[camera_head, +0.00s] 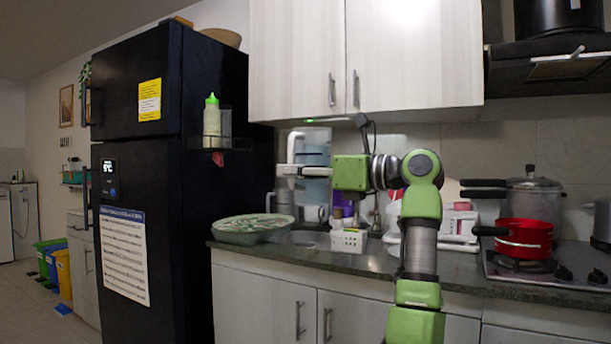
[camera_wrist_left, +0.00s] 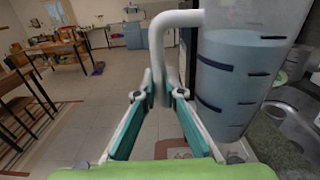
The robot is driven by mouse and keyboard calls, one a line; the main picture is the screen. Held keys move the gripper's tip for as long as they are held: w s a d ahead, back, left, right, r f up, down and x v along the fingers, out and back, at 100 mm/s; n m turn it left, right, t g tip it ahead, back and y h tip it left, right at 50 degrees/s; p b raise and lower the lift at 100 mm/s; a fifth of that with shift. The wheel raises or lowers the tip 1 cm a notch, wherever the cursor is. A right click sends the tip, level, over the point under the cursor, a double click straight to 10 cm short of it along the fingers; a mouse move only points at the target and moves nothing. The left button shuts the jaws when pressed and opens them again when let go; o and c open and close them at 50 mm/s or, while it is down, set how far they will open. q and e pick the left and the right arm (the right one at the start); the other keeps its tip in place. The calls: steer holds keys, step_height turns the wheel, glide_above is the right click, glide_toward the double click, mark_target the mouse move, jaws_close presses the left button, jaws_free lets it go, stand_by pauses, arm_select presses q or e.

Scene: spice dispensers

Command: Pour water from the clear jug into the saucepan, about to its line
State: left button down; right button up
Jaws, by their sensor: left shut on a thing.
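The clear jug (camera_head: 316,160) is upright over the counter beside the fridge, with bluish water in it. It also shows large in the wrist view (camera_wrist_left: 232,85), with dark marks on its wall and the water surface near the top. My left gripper (camera_head: 287,171) is shut on the jug's white handle; its fingers (camera_wrist_left: 161,88) close around the handle's lower end. Whether the jug's base touches anything is hard to tell. The red saucepan (camera_head: 527,238) stands on the stove at the right, its black handle pointing left. Its inside and line are not visible. My right gripper is out of view.
A steel pot (camera_head: 535,190) stands behind the saucepan. A white basket (camera_head: 348,241), a white rack (camera_head: 458,228) and a green tray (camera_head: 245,236) are on the counter. Wall cabinets (camera_head: 365,60) hang above; the black fridge (camera_head: 150,215) is at the left.

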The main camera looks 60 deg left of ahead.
mark_target(325, 192)
arm_select(q)
steer(key=w+d+f+m+t+y, duration=0.1)
steer(key=w+t, duration=0.1)
steer(key=w, duration=0.1)
steer(key=w+d+f+m+t+y, duration=0.1)
steer(key=w+f+m+t, duration=0.1)
steer(key=w, duration=0.1)
steer(key=w+d+f+m+t, duration=0.1)
steer(key=w+d+f+t, duration=0.1)
steer(key=w, duration=0.1)
steer(key=shift+w+t+y, duration=0.3)
steer(key=shift+w+y, duration=0.1)
steer(key=w+d+f+m+t+h, duration=0.3)
steer(key=w+d+f+m+t, duration=0.55)
steer(key=f, duration=0.45)
steer(key=w+d+f+m+t+h, duration=0.4)
steer(key=w+d+f+m+t, duration=0.1)
steer(key=d+f+t, duration=0.6)
steer(key=s+d+f+m+t+h, duration=0.1)
steer(key=s+d+f+m+h, duration=0.2)
steer(key=d+f, duration=0.6)
steer(key=s+d+f+m+t+h, duration=0.1)
steer(key=s+d+f+m+h, duration=0.3)
steer(key=s+d+f+h, duration=0.3)
steer(key=s+d+f, duration=0.1)
steer(key=d+f, duration=0.2)
steer(key=d, duration=0.2)
steer(key=shift+s+h, duration=0.3)
